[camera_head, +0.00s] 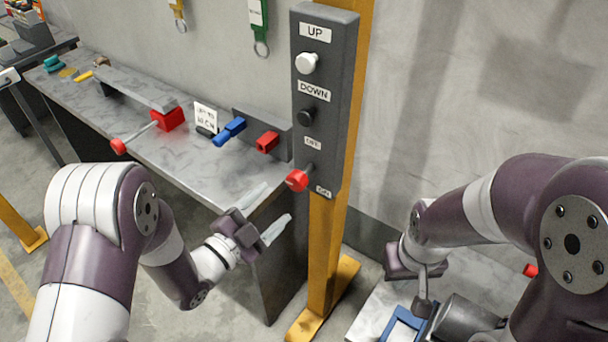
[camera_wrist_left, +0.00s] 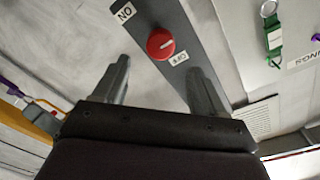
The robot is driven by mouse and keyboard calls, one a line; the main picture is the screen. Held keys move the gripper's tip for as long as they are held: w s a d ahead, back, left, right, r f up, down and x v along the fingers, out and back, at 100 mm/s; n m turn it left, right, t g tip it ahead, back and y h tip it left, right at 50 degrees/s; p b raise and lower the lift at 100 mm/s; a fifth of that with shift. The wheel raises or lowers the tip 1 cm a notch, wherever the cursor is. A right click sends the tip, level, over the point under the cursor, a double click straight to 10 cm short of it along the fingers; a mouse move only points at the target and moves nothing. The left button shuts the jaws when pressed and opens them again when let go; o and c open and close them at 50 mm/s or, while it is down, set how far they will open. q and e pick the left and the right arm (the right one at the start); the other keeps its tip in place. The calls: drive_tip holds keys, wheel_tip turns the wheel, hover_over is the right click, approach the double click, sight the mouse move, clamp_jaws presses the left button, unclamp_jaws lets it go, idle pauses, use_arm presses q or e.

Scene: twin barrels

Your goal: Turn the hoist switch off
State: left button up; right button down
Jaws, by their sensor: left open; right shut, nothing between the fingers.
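The hoist switch is a red round knob (camera_head: 297,180) low on the tall grey control box (camera_head: 325,75). Labels sit above and below it; the lower reads ON. In the left wrist view the red knob (camera_wrist_left: 160,43) shows a pale mark and lies between the ON label (camera_wrist_left: 125,12) and the OFF label (camera_wrist_left: 178,58). My left gripper (camera_head: 278,202) is open and empty, below and left of the knob. In the left wrist view its fingers (camera_wrist_left: 160,70) are spread, with the knob ahead between them, apart from them. My right gripper (camera_head: 423,300) is shut and empty at lower right.
A white UP button (camera_head: 307,63) and a black DOWN button (camera_head: 308,116) sit above the switch. A yellow post (camera_head: 325,245) carries the box. A workbench (camera_head: 190,165) with a red-handled lever (camera_head: 118,146) and blue and red blocks stands at left.

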sight(303, 176)
use_arm(q)
drive_tip(key=p+x, duration=0.1)
drive_tip(key=x, duration=1)
drive_tip(key=shift+w+d+f+p, duration=0.1)
drive_tip(key=shift+w+p, duration=0.2)
drive_tip(key=c, duration=1)
